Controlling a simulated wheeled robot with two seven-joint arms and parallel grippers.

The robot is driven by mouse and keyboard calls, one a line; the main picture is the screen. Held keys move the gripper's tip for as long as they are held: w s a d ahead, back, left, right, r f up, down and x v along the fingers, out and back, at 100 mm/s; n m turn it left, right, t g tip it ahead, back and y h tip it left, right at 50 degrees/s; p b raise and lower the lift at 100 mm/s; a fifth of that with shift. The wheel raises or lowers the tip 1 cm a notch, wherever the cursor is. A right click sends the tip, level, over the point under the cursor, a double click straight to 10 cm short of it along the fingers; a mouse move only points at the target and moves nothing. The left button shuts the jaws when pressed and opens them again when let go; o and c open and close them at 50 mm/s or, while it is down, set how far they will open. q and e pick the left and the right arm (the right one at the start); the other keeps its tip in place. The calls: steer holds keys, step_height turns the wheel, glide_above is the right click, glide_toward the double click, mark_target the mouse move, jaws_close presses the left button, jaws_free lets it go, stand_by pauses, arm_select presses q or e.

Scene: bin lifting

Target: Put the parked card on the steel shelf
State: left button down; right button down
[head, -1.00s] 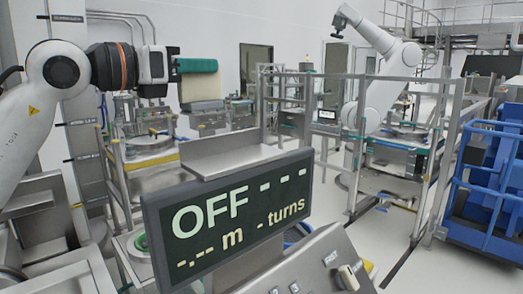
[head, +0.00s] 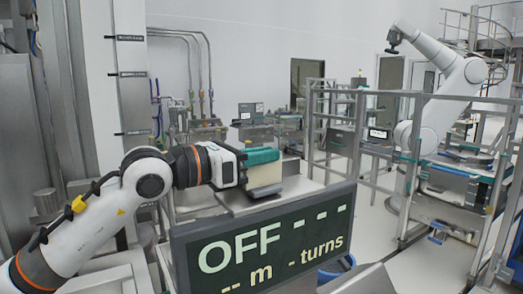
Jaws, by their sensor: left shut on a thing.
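The card (head: 264,176) is a cream block with a green top band. My left gripper (head: 243,166) reaches in from the left and is shut on the card near its green band. The card is upright. The steel shelf (head: 299,188) is a flat metal ledge behind the top edge of the dark display. The card is over the shelf's left and middle part, its lower edge close to the surface. I cannot tell whether they touch. My right gripper is not in view.
The dark display (head: 265,245) reading "OFF" stands in front of the shelf. The right end of the shelf is bare. Metal railings (head: 345,130) and a white robot arm (head: 440,60) stand farther back on the right. A grey cabinet column is at the left.

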arm_select(q)
steer(key=shift+s+a, duration=0.15)
steer(key=shift+a, duration=0.1)
steer(key=shift+d+f+b, duration=0.1)
steer(key=shift+f+b, duration=0.15)
steer(key=shift+b, duration=0.1)
steer(key=c, duration=1.4)
jaws_free()
steer(key=shift+r, duration=0.1)
steer(key=shift+r+p, duration=0.15)
steer(key=shift+p, duration=0.15)
steer(key=b+v, duration=0.5)
steer(key=v, duration=0.7)
